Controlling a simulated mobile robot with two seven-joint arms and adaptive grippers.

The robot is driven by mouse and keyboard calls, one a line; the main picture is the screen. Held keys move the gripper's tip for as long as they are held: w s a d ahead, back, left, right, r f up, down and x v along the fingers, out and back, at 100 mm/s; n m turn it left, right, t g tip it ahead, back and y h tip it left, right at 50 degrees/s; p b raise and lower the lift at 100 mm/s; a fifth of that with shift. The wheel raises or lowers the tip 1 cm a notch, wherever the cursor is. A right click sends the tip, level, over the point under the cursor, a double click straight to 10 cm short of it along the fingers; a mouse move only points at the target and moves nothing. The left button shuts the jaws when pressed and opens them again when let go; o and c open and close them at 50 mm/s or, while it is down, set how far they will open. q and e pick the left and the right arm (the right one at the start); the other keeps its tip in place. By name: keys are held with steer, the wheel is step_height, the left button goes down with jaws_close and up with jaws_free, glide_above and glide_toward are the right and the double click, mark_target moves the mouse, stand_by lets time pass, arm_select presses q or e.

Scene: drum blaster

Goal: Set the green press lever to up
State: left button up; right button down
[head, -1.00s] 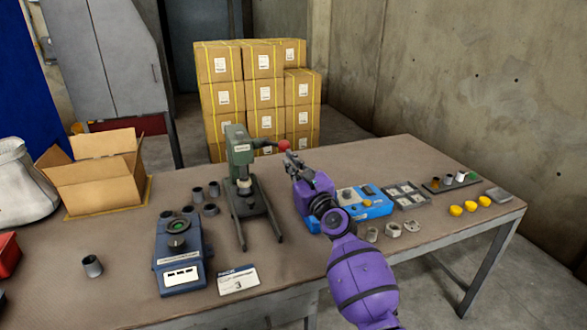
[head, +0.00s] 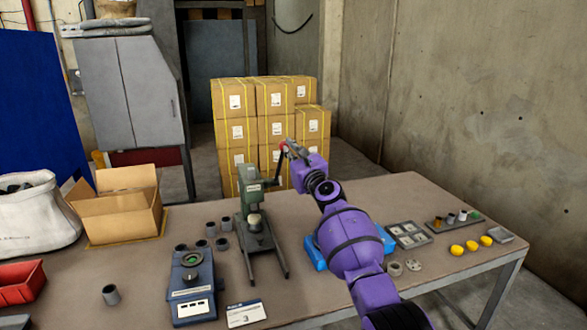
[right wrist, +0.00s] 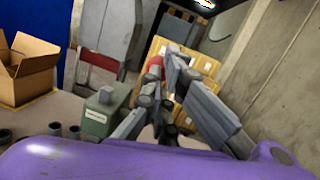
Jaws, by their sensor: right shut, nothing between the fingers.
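The green press (head: 252,200) stands upright on the table, left of my right arm. Its lever (head: 275,168) slants upward to the right and ends in a red knob (head: 284,146). My right gripper (head: 292,149) is shut and empty, with its fingertips right at the knob; whether they touch it is hard to tell. In the right wrist view the red knob (right wrist: 155,72) shows just left of the gripper fingers (right wrist: 168,72), and the press's green head (right wrist: 108,112) is lower left. The fingers partly hide the lever there. My left gripper is out of view.
A blue device (head: 190,285) and several dark cups stand left of the press. An open carton (head: 120,212) and a red bin (head: 20,284) are farther left. A grey tray (head: 408,236) and yellow caps (head: 471,246) lie right of my arm. Stacked boxes (head: 270,125) stand behind the table.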

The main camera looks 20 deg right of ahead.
steer(key=shift+w+r, duration=1)
steer(key=shift+w, duration=0.2)
steer(key=shift+s+a+f, duration=0.1)
